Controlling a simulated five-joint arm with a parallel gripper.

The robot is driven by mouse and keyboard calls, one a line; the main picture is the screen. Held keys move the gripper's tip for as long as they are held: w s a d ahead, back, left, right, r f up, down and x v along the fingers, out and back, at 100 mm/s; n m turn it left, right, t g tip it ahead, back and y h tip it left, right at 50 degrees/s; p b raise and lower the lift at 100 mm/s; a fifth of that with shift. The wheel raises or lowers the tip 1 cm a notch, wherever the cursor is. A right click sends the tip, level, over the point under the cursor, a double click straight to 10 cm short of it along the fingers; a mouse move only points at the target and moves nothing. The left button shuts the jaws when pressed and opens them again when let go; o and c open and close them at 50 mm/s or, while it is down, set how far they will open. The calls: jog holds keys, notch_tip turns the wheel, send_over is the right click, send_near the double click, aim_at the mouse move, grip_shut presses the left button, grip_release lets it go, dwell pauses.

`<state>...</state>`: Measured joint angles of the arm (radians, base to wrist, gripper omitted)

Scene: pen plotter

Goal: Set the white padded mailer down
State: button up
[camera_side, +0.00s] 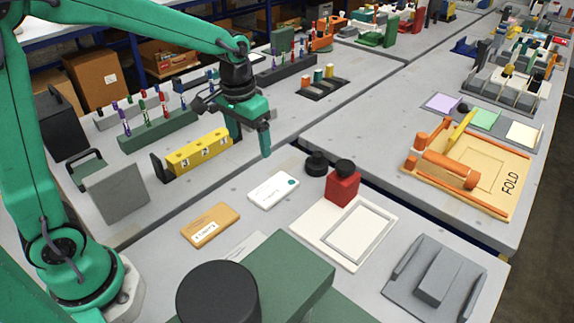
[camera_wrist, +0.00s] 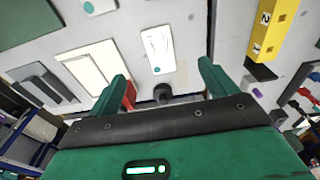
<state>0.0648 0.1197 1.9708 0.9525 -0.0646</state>
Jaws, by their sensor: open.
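The white padded mailer (camera_side: 273,190) lies flat on the near grey table, with a teal round mark near one corner. In the wrist view the white mailer (camera_wrist: 158,45) shows ahead of and between my fingertips. My gripper (camera_side: 250,143) is open and empty. Its fingers point down, above and behind the mailer in the side view, and appear apart from it. In the wrist view my gripper (camera_wrist: 164,76) shows its two green fingers spread wide with nothing between them.
A tan mailer (camera_side: 210,225) lies to the left. A red block (camera_side: 343,186) with a black knob and a white framed plate (camera_side: 310,228) sit to the right. A yellow numbered block (camera_side: 200,151) stands at left. An orange FOLD station (camera_side: 488,191) is on the right table.

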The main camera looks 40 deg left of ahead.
jog(key=s+a+r+t, duration=0.1)
jog(key=s+r+t, duration=0.1)
jog(key=s, duration=0.6)
jog(key=s+a+r+t, duration=0.1)
jog(key=s+r+t, duration=0.1)
jog(key=s+r, duration=0.3)
jog(key=s, duration=0.4)
jog(key=shift+s+a, duration=0.2)
jog(key=shift+a, duration=0.1)
